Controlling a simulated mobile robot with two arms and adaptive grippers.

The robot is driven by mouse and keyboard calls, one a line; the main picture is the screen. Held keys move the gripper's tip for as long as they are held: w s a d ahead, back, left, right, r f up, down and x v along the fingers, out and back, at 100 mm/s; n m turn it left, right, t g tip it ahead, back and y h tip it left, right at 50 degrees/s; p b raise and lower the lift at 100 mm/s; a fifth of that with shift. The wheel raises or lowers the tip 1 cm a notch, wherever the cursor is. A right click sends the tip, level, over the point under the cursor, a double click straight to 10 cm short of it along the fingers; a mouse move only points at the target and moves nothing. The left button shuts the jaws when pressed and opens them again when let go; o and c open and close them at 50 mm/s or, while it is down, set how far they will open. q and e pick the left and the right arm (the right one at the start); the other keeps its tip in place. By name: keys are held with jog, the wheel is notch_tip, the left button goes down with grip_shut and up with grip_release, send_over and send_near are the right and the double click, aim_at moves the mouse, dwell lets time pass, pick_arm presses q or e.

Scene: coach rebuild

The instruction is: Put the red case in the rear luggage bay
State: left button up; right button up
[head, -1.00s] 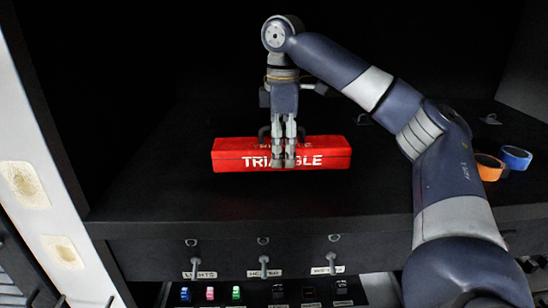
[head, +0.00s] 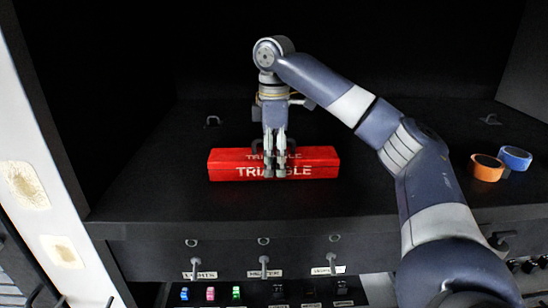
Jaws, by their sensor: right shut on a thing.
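The red case (head: 222,168) is a long box with white lettering reading TRIANGLE. It is in the middle of the head view, in front of the dark interior, over the black deck (head: 260,208). My right gripper (head: 274,172) comes down from above and is shut on the case at about its middle. The fingers cover part of the lettering, and the exact grip point, probably the dark handle, is mostly hidden. I cannot tell whether the case touches the deck or hangs just above it. My left gripper is not in view.
An orange tape roll (head: 487,168) and a blue tape roll (head: 515,158) stand on the deck at the right. Labelled switches (head: 264,264) line the front panel below. A pale wall (head: 40,200) borders the left. The deck left of the case is clear.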

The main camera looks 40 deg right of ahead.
jog(key=o, duration=1.6)
jog(key=shift+f, duration=0.1)
jog(key=shift+c, duration=0.2)
jog(key=shift+r, duration=6.15)
